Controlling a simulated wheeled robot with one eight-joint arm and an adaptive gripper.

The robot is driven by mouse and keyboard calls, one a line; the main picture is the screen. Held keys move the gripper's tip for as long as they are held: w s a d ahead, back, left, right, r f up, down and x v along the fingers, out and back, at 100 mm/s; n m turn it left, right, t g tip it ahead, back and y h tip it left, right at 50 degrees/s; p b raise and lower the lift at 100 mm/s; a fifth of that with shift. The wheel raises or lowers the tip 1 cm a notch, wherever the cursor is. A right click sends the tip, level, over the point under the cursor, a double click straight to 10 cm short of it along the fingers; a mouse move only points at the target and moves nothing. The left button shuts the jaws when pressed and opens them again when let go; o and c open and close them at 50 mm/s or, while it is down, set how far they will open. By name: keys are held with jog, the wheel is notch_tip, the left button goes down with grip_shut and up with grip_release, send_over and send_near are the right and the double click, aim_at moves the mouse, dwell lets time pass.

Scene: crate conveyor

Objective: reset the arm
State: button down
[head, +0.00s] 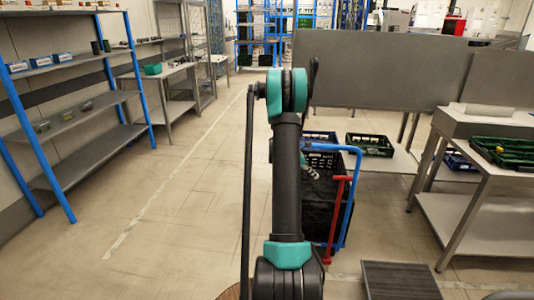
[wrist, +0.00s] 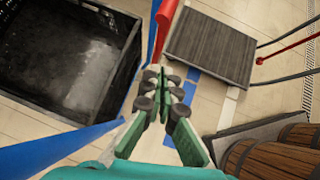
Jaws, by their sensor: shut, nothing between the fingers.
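My gripper (wrist: 152,76) shows in the wrist view with its green fingers and dark joints. The fingers are together at the tips and nothing is between them. It points down over the tiled floor, between a black crate and a grey ribbed mat. In the head view my arm (head: 287,180) stands up through the middle of the picture, bent at a teal joint near the top. The gripper is mostly hidden behind the arm there.
A black crate (wrist: 65,62) sits within blue rails close to my gripper. A red bar (wrist: 166,16) and the grey ribbed mat (wrist: 212,46) are nearby. Shelves (head: 75,115) line the left; a table (head: 480,125) stands right. The left floor is clear.

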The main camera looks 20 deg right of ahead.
jog(key=s+a+r+m+t+y, duration=0.1)
jog(key=s+a+r+m, duration=0.15)
jog(key=a, duration=0.55)
jog(key=s+a+r+m+t+y, duration=0.1)
jog(key=s+a+r+m+t, duration=0.15)
jog(key=a, duration=0.65)
jog(key=s+a+r+m+t+y, duration=0.1)
jog(key=s+a+r+m+y, duration=0.2)
jog(key=a, duration=0.5)
jog(key=s+a+f+m+t+y, duration=0.2)
jog(key=s+a+m, duration=0.4)
jog(key=s+a, duration=1.1)
jog(key=shift+s+a+y, duration=0.35)
jog(key=shift+a+y, duration=0.25)
jog(key=shift+a, duration=0.15)
jog(key=shift+t, duration=0.25)
